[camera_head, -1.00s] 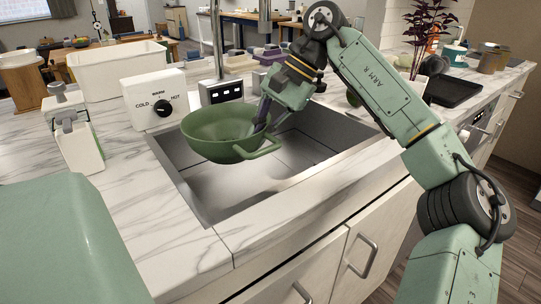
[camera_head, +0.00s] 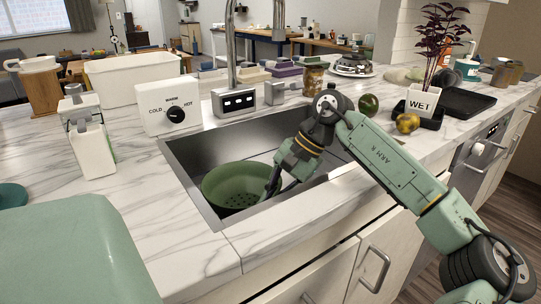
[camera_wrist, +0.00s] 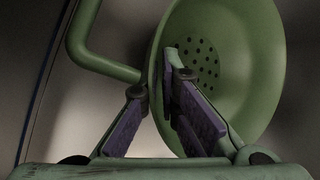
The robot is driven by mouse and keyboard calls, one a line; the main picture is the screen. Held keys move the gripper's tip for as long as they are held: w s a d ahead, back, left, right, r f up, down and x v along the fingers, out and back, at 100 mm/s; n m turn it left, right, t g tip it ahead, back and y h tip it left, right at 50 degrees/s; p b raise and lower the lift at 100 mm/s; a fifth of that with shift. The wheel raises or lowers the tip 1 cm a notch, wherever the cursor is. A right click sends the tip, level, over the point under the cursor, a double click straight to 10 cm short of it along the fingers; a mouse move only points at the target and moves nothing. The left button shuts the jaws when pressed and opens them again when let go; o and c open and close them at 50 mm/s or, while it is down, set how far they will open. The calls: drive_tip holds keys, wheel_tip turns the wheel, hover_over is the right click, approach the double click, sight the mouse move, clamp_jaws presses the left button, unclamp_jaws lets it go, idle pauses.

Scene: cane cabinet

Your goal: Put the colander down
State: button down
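The green colander (camera_head: 238,186) sits low inside the sink basin, open side up, its holes showing in its bottom. Whether its base touches the sink floor is hard to tell. My gripper (camera_head: 270,184) reaches down into the sink at the colander's right side. In the wrist view my gripper (camera_wrist: 160,85) has one finger inside the bowl and one outside, closed on the wall of the colander (camera_wrist: 240,80). The outer fingertip is partly hidden by the wall. The colander's looped handle shows at the upper left there.
The metal sink (camera_head: 190,178) is set in a marble counter, with a faucet (camera_head: 231,60) behind it. A hot-cold dial box (camera_head: 150,110) and a white dispenser (camera_head: 92,150) stand left. An avocado (camera_head: 368,105), a yellow-brown fruit (camera_head: 407,123) and a plant pot (camera_head: 424,103) stand right.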

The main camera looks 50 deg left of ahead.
drive_tip(key=c, duration=1.8)
unclamp_jaws()
drive_tip(key=v, duration=1.2)
drive_tip(key=shift+b, duration=0.45)
